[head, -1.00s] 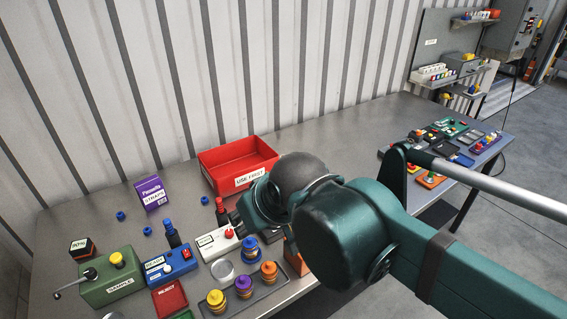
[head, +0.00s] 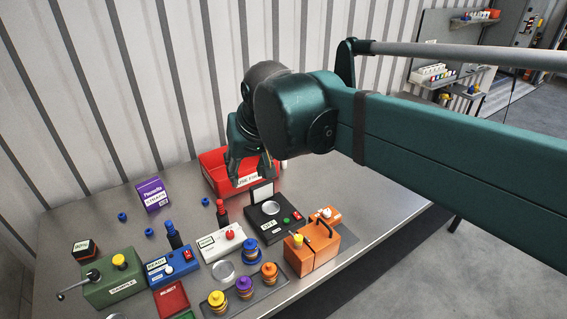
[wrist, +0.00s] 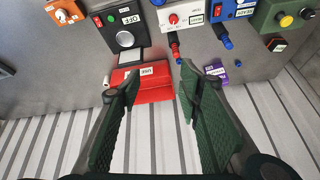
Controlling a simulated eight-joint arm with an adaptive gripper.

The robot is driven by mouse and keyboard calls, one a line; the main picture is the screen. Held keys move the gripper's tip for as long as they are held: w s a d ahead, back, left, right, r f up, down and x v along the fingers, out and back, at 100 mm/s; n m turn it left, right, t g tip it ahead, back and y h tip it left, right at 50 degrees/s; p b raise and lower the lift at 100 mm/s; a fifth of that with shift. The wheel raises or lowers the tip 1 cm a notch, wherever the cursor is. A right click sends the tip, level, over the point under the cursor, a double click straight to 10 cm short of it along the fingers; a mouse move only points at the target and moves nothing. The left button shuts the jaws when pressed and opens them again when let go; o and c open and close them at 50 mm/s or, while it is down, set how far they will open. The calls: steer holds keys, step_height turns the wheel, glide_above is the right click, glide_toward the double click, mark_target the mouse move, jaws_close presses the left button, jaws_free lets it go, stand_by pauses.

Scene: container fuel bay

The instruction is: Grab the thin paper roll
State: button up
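My gripper (head: 250,176) is open and empty, fingers pointing down, in front of and above the red "USE FIRST" bin (head: 212,167) in the head view. In the wrist view the open fingers (wrist: 160,76) frame the red bin (wrist: 152,90). A small white piece, possibly the thin paper roll (head: 284,163), shows at the bin's right side in the head view. In the wrist view a small white cylinder (wrist: 106,82) lies beside the bin, just left of the left fingertip. It is too small to identify surely.
A black OFF box (head: 268,214), an orange box with a handle (head: 311,249) and a white box with a red knob (head: 220,243) stand in front of the bin. A purple carton (head: 152,194) stands to the left. The corrugated wall is close behind.

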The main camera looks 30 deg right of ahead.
steer(key=w+d+r+m+g+p, duration=0.1)
steer(key=w+d+r+m, duration=0.15)
steer(key=w+d, duration=0.45)
steer(key=m+g+p, duration=0.5)
steer(key=m+p, duration=0.1)
steer(key=m, duration=0.2)
glide_above(283, 163)
steer(key=w, duration=0.1)
step_height(283, 163, down, 27)
steer(key=shift+d+f, duration=0.3)
steer(key=shift+d, duration=0.1)
steer(key=shift+f, duration=1.3)
